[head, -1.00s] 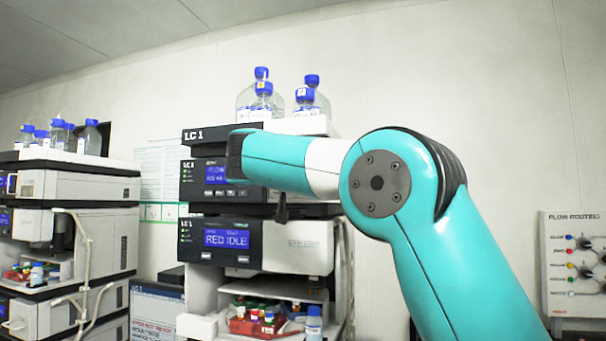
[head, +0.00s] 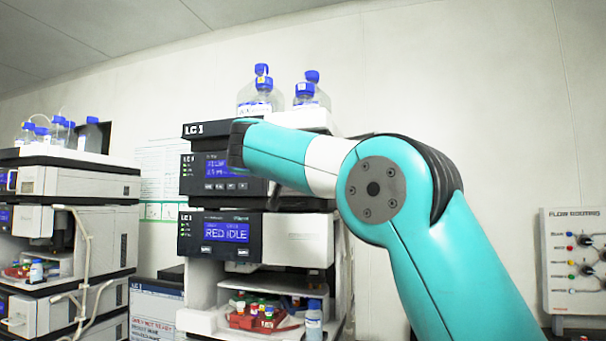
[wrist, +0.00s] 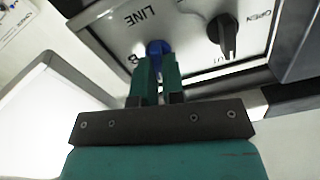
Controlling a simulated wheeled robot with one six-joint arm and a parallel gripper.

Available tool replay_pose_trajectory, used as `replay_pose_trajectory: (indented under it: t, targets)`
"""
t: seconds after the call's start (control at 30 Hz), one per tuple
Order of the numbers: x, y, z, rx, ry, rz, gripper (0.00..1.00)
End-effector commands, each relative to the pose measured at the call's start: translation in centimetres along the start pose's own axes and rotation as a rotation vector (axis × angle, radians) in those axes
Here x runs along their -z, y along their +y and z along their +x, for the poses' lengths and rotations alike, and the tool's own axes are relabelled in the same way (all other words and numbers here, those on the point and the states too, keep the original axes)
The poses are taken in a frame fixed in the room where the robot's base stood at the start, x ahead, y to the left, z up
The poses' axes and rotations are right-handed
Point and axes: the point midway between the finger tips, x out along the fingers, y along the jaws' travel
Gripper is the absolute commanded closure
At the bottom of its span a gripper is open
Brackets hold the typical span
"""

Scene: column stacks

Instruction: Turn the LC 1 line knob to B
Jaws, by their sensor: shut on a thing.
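The blue LINE knob (wrist: 157,47) is on a light panel (wrist: 190,28) in the wrist view, under the word LINE. A letter B shows beside it, partly covered by a finger. My gripper (wrist: 157,66) is shut on the blue knob, with its green fingers on either side of it. The fingers hide part of the knob, so I cannot tell where it points. In the head view the LC 1 stack (head: 215,222) stands behind my arm, and my gripper is hidden there.
A black knob (wrist: 222,33) marked OPEN sits right of the blue knob. Bottles (head: 262,92) stand on top of the LC 1 stack. Another instrument stack (head: 85,185) is at the left. A flow routing panel (head: 575,262) hangs at the far right.

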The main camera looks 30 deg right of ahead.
Motion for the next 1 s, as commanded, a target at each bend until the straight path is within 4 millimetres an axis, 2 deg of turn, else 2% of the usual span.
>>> replay_pose_trajectory:
  t: [0.03,1.0]
  targets:
    - [-0.46,0.17,-0.02,-0.001,0.0,0.042,1.0]
    - [-0.68,0.79,-0.01,-0.003,-0.001,0.96,1.0]
